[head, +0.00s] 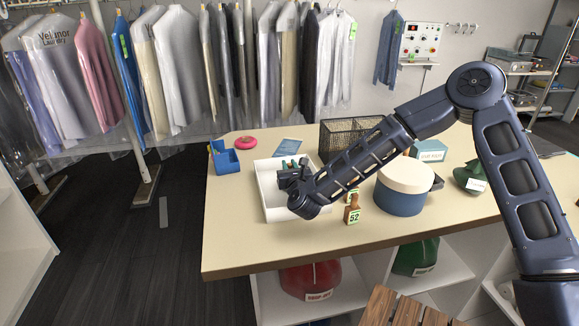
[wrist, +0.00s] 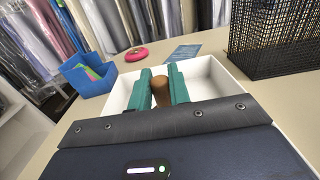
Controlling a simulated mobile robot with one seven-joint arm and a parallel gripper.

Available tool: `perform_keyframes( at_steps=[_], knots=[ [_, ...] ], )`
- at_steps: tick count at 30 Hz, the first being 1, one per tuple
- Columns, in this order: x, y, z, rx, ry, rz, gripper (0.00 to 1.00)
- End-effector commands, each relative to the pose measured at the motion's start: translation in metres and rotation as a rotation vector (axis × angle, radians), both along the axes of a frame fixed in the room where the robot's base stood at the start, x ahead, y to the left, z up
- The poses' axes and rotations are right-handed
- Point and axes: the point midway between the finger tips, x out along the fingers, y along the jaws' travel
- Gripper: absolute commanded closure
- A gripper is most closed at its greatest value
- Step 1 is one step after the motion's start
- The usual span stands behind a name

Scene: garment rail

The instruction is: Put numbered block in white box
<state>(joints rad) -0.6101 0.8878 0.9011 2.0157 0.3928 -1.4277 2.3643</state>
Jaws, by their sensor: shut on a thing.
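The white box (head: 268,205) is an open tray on the table; it also shows in the wrist view (wrist: 205,70). My gripper (head: 291,164) is over the white box. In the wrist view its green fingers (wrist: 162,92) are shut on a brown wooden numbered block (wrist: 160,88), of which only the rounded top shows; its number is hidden. I cannot tell whether it touches the box floor. Another wooden block with a green tag reading 52 (head: 353,213) stands on the table right of the box. A further green tag (head: 352,194) shows just behind it.
A blue bin (head: 223,160) and a pink disc (head: 246,142) are left of and behind the box. A black mesh basket (head: 345,135) stands behind it. A round blue tub with a cream lid (head: 403,190) is to the right. The front left of the table is clear.

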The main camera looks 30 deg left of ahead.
Motion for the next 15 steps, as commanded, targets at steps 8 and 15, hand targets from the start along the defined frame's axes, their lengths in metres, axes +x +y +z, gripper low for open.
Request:
perform_keyframes(
  at_steps=[8,15],
  knots=[
    [0.0003,0.0000,-0.0029,0.000,0.000,0.000,1.00],
    [0.0004,-0.0001,-0.0022,0.000,0.000,0.000,0.60]
  ],
)
